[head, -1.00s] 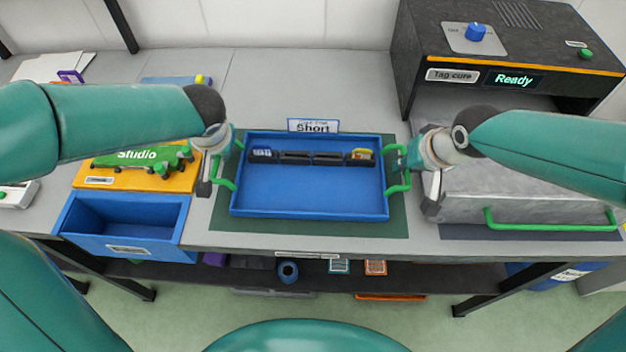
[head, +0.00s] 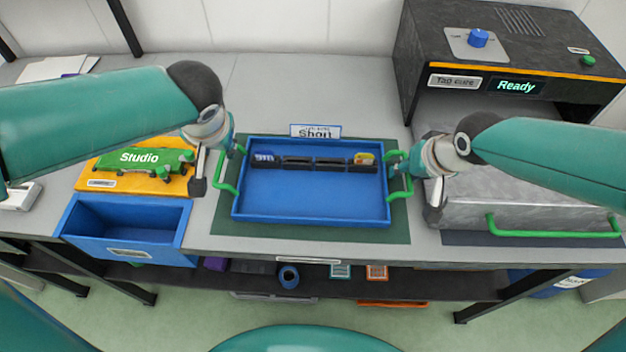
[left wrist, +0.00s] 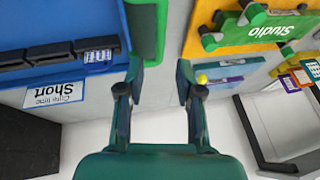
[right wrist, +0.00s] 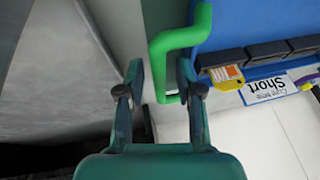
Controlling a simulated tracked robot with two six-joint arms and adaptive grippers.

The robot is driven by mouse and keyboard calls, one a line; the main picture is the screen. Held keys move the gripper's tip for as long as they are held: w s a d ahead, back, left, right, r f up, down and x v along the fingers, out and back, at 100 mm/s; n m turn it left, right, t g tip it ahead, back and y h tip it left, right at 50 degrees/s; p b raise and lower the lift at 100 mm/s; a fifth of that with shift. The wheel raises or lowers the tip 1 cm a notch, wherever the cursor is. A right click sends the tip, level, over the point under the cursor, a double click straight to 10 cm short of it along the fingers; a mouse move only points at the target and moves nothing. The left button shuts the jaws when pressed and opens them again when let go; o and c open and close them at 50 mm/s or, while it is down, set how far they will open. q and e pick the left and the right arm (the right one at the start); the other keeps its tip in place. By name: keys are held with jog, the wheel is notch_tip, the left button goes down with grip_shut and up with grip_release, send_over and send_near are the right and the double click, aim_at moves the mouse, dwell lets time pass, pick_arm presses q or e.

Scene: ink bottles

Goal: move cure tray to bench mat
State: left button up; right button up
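The blue cure tray (head: 312,212) lies on the dark green bench mat (head: 398,232), with a row of dark blocks along its back. It has a green handle on each side. My left gripper (head: 217,168) is open beside the tray's left handle (head: 224,185); in the left wrist view the fingers (left wrist: 158,85) are apart, with that handle just ahead of the left finger. My right gripper (head: 420,182) is open at the right handle (head: 400,190); in the right wrist view its fingers (right wrist: 160,82) stand apart on both sides of the handle (right wrist: 165,50).
A black machine (head: 505,60) reading "Ready" stands at back right, with a grey green-handled block (head: 520,205) below. An empty blue bin (head: 125,250) and an orange stand (head: 100,183) with a green "Studio" piece are at left.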

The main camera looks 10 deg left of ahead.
jog(key=shift+s+d+r, duration=0.1)
jog(key=shift+r, duration=0.15)
pick_arm(q)
jog(key=v, duration=0.4)
jog(key=shift+s+d+r, duration=0.1)
jog(key=shift+s+r, duration=0.05)
jog(key=shift+r, duration=0.2)
pick_arm(e)
jog(key=v, duration=1.1)
jog(key=shift+r, duration=0.15)
jog(key=shift+s, duration=0.1)
